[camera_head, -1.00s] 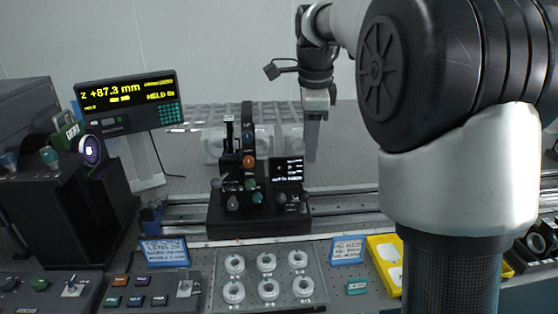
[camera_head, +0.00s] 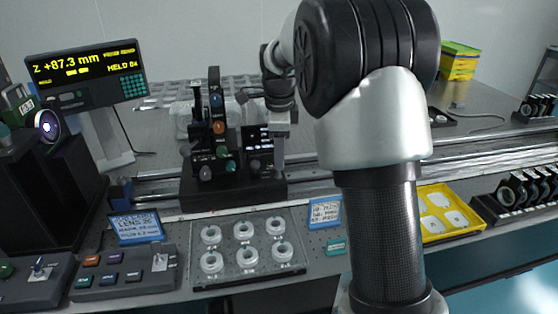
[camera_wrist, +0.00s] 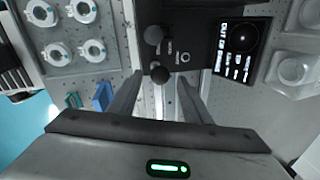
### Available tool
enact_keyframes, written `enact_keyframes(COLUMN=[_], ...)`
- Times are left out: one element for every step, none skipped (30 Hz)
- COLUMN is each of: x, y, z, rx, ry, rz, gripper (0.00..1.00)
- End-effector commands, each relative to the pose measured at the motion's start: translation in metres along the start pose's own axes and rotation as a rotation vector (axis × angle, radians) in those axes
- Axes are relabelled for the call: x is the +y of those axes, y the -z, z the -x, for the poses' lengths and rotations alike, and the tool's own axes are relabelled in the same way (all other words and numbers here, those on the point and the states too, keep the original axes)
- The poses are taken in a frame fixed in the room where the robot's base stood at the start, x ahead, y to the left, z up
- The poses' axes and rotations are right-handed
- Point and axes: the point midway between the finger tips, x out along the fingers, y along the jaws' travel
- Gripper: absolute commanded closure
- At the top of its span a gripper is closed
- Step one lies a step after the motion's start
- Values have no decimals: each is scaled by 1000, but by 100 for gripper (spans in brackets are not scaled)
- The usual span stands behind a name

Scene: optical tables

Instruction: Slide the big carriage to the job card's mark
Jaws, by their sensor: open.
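The big black carriage (camera_head: 232,190) stands on the rails, with coloured knobs on its upright and a small screen (camera_head: 257,138) at its right. The screen also shows in the wrist view (camera_wrist: 243,48). My gripper (camera_head: 279,158) points down at the carriage's right end. In the wrist view my open gripper (camera_wrist: 158,98) has its fingers spread on either side of a dark round knob (camera_wrist: 158,75); I cannot tell whether they touch it. Two blue cards stand in front, a left one (camera_head: 136,228) and a right one (camera_head: 325,213); their writing is too small to read surely.
A readout (camera_head: 85,70) shows Z +87.3 mm and HELD. A tray of white rings (camera_head: 248,250) lies in front of the rails. Button boxes (camera_head: 125,270) stand at the front left, a yellow tray (camera_head: 445,212) at the right. The rails (camera_head: 480,150) run clear to the right.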

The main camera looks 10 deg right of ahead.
Motion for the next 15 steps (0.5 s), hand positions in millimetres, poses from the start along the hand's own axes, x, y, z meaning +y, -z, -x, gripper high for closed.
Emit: enact_keyframes(x=[1, 0, 0, 0, 0, 0, 0, 0, 0, 0, 0, 0, 0, 0, 0], y=[0, 0, 0, 0, 0, 0, 0, 0, 0, 0, 0, 0, 0, 0, 0], z=[-8, -10, -13, -15, -17, -18, -19, -19, -19, -19, -19, -19, -19, -19, -19], rx=[0, 0, 0, 0, 0, 0, 0, 0, 0, 0, 0, 0, 0, 0, 0], ry=[-1, -1, -1, -1, 0, 0, 0, 0, 0, 0, 0, 0, 0, 0, 0], rz=[0, 0, 0, 0, 0, 0, 0, 0, 0, 0, 0, 0, 0, 0, 0], gripper=[56, 56, 56, 56, 56, 56, 56, 56, 56, 56, 56, 56, 56, 56, 57])
